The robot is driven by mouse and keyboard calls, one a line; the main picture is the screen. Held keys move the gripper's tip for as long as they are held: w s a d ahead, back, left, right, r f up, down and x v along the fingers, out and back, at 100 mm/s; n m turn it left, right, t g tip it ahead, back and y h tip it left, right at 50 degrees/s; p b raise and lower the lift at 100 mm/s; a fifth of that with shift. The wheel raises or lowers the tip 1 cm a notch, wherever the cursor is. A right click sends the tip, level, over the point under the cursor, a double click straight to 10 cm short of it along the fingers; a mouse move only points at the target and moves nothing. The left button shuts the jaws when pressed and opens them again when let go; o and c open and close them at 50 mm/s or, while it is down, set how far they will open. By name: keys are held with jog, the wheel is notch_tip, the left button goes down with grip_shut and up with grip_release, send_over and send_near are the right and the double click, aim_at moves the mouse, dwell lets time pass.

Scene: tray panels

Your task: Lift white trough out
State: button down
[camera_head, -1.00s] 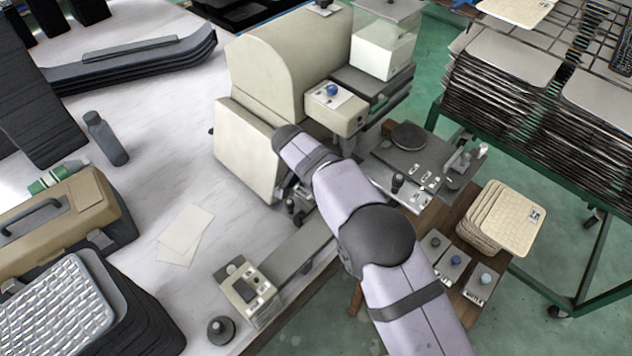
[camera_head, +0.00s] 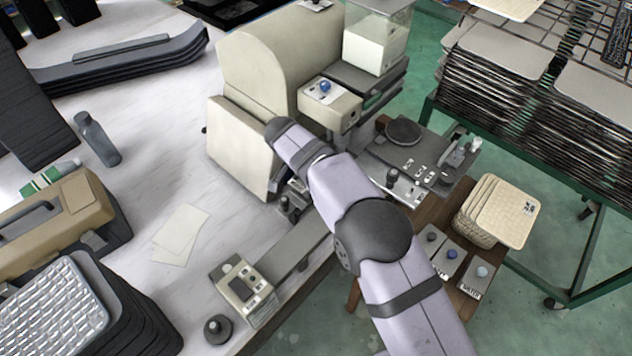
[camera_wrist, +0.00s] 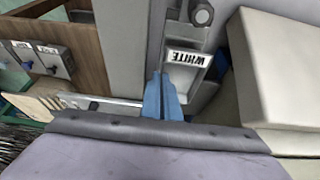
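In the wrist view a light grey trough (camera_wrist: 186,75) bears a white label reading WHITE, upside down in the picture. It sits in a narrow space beside a large cream box. The blue fingers of my gripper (camera_wrist: 162,97) are at the near left side of the trough, overlapping its edge in the picture. The fingers look close together, but I cannot tell whether they touch the trough or hold its edge. In the head view my arm hides the trough and most of my gripper.
The cream machine (camera_head: 262,65) stands close beside my wrist. A brown wooden stand (camera_head: 440,212) carries small knobbed panels (camera_head: 449,253) and stacked cream trays (camera_head: 500,210). A control box (camera_head: 242,288) and a dark knob (camera_head: 217,329) sit at the table's near edge. The white table's middle is mostly clear.

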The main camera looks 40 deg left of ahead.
notch_tip(320, 180, up, 8)
jog(key=shift+r+b, duration=0.15)
jog(key=shift+b, duration=1.05)
jog(key=shift+r, duration=0.25)
